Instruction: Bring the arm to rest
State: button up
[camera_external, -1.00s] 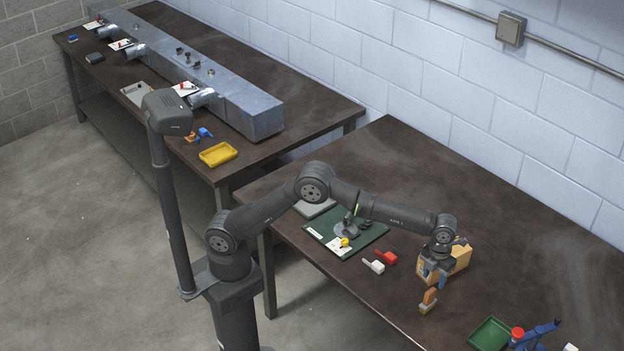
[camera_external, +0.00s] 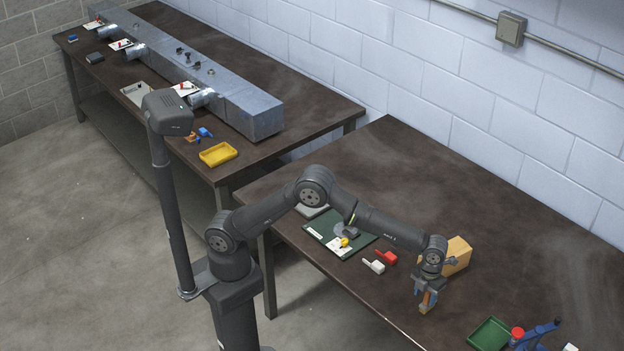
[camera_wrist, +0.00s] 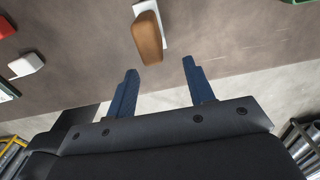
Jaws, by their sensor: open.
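My gripper (camera_external: 425,293) points down over the right bench (camera_external: 330,185) near its front edge. In the wrist view its two blue fingers (camera_wrist: 160,68) are spread apart, with nothing held between them. A tool with an orange-brown handle (camera_wrist: 148,38) and a pale flat part lies just beyond the fingertips in that view. In the outside view this tool (camera_external: 427,302) is partly hidden by the fingers. Whether a finger touches it, I cannot tell.
A wooden block (camera_external: 459,255) stands just behind my gripper. Red (camera_external: 386,258) and white (camera_external: 374,266) tools lie to the left, beside a green mat (camera_external: 325,240). A green tray (camera_external: 490,334) and a blue device (camera_external: 533,335) are at the right. The bench's back is clear.

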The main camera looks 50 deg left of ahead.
jog(key=s+r, duration=0.5)
jog(key=s, duration=0.3)
jog(key=w+a+r+n, duration=0.1)
jog(key=w+a+n, duration=0.2)
jog(key=w+a, duration=0.7)
jog(key=w+a+n, duration=0.2)
jog(key=w+a, duration=0.5)
jog(key=a, duration=0.6)
jog(key=w+a+n, duration=0.2)
jog(key=a+n, duration=0.3)
jog(key=a, duration=2.1)
jog(key=shift+w+a+n, duration=0.3)
jog(key=shift+w+a, duration=0.05)
jog(key=shift+d+r, duration=0.1)
jog(key=shift+d, duration=0.05)
jog(key=d+m, duration=0.4)
jog(key=d, duration=1.6)
jog(key=shift+s, duration=0.25)
